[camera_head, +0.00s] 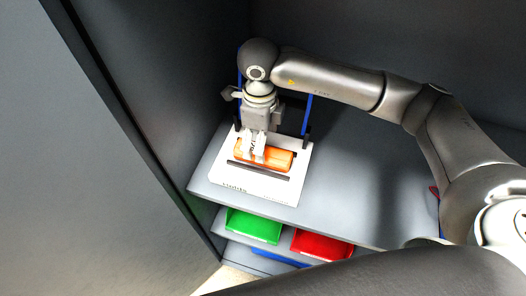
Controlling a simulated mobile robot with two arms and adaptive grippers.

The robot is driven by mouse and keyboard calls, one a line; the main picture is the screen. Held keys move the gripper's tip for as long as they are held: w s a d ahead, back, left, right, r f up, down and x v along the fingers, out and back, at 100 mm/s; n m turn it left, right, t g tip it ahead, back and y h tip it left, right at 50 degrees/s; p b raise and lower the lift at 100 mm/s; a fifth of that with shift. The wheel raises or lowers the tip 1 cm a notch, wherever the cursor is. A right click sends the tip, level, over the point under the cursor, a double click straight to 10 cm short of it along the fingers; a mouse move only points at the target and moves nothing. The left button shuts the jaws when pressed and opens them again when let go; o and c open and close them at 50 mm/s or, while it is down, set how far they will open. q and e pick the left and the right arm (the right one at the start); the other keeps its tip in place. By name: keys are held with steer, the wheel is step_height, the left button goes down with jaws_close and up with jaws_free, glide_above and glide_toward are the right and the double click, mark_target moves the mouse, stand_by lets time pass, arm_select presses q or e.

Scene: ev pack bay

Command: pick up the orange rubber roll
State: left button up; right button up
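The orange rubber roll (279,159) lies on its side in a white holder (285,188) on a grey shelf, its length running left to right. My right gripper (255,155) comes in from the right and points down at the roll. Its fingers overlap the left-middle part of the roll and hide some of it. Whether they touch or grip the roll cannot be told. My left gripper is not in view.
The grey shelf (345,205) is clear to the right of the holder. Blue uprights (307,115) stand behind the holder. A green bin (253,226) and a red bin (321,244) sit on a lower level. Grey walls close in at left and back.

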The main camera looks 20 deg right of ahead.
mark_target(278, 159)
steer(key=shift+s+d+f+p, duration=0.1)
steer(key=shift+d+f+p, duration=0.05)
steer(key=shift+f+p, duration=0.4)
steer(key=f, duration=0.1)
steer(key=f+p, duration=0.1)
steer(key=f, duration=0.1)
steer(key=shift+d+f, duration=0.2)
steer(key=shift+f, duration=0.5)
steer(key=shift+c, duration=0.4)
steer(key=shift+r, duration=0.1)
steer(key=c, duration=1.3)
steer(key=shift+o, duration=0.2)
steer(key=shift+r, duration=0.1)
